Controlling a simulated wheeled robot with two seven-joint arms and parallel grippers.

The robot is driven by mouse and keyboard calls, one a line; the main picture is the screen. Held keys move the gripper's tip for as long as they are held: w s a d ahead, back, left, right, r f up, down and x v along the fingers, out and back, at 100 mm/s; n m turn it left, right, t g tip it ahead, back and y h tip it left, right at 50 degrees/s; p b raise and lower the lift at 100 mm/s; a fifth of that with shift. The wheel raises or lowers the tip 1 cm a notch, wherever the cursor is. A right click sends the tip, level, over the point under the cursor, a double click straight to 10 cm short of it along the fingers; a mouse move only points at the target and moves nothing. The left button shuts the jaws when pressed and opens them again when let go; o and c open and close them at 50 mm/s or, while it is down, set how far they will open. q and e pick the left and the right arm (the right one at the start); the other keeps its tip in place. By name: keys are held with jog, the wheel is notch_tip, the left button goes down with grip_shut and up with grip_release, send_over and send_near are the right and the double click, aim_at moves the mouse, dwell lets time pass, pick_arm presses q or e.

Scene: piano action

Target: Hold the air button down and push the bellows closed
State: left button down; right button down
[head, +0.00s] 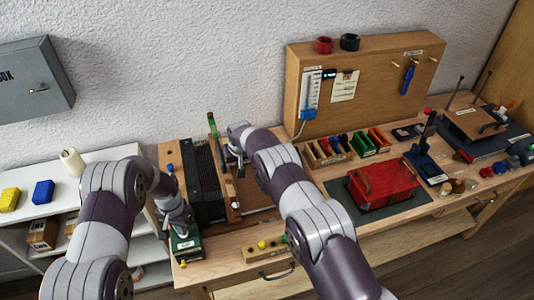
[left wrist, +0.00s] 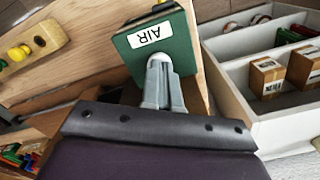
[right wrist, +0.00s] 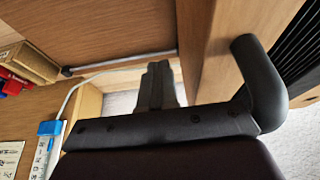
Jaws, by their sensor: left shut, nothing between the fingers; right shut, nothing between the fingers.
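The green block labelled AIR (head: 187,245) stands at the front left of the bench and fills the top of the left wrist view (left wrist: 150,38). My left gripper (left wrist: 160,62) is shut and empty, its tips at the block's labelled end; the button itself is hidden. The bellows (head: 207,182) show black pleats beside a wooden board (head: 229,185), and a corner of pleats shows in the right wrist view (right wrist: 300,50). My right gripper (right wrist: 157,72) is shut and empty beside the board, near its dark handle (right wrist: 262,85). I cannot tell whether it touches the board.
A small wooden strip with yellow and green knobs (head: 263,247) lies at the bench's front edge. A red box (head: 383,184) on a mat, a parts tray (head: 325,150) and a tool board (head: 365,80) are further right. A white shelf (head: 40,215) stands left.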

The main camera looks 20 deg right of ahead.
jog(key=shift+d, duration=0.7)
jog(key=shift+r, duration=0.1)
notch_tip(320, 180, up, 7)
